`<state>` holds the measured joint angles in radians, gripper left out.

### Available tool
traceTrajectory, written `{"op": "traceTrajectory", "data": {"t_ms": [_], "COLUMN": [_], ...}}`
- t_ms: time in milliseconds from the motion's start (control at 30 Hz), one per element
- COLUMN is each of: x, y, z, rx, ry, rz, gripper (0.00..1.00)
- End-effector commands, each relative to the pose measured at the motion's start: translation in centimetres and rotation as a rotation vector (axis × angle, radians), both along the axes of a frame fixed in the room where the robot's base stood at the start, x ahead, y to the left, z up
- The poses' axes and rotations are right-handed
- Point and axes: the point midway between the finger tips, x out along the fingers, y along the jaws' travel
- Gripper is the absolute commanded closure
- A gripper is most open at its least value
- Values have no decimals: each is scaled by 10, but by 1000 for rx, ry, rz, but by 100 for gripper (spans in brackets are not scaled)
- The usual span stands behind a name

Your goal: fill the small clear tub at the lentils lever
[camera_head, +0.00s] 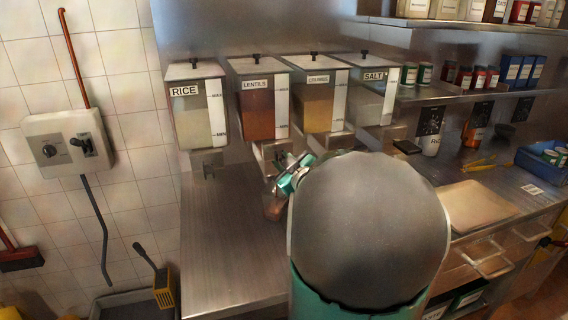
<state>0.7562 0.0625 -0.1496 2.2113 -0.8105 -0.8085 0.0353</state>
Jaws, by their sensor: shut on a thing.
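The lentils dispenser (256,110) is a clear bin with reddish-brown lentils, on the wall between the rice and couscous bins. Its metal spout and lever area (268,153) shows below it, partly covered by my gripper. My gripper (281,190), with teal and grey parts, is just below and in front of that spout. It is shut on the small clear tub (273,207), which looks brownish and sits low at the gripper's left side. The tub is small and partly hidden, so its contents cannot be told. My large grey-and-teal arm link hides the area to the right.
The rice bin (199,110), couscous bin (314,105) and salt bin (370,98) flank the lentils. The steel counter (222,250) is clear at left. A cutting board (478,205), yellow tongs (480,165) and blue crate (540,163) are at right.

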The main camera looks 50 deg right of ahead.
Motion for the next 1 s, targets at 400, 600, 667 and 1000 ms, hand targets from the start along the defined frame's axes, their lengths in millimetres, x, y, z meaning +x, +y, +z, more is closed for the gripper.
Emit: {"op": "traceTrajectory", "data": {"t_ms": [400,600,667,1000], "x": [6,6,7,6], "y": [0,-1,-2,-2], "z": [10,11,11,11], "rx": [108,131,133,133], "ry": [203,245,248,246], "rz": [7,1,-1,-1], "gripper": [100,100,100,65]}}
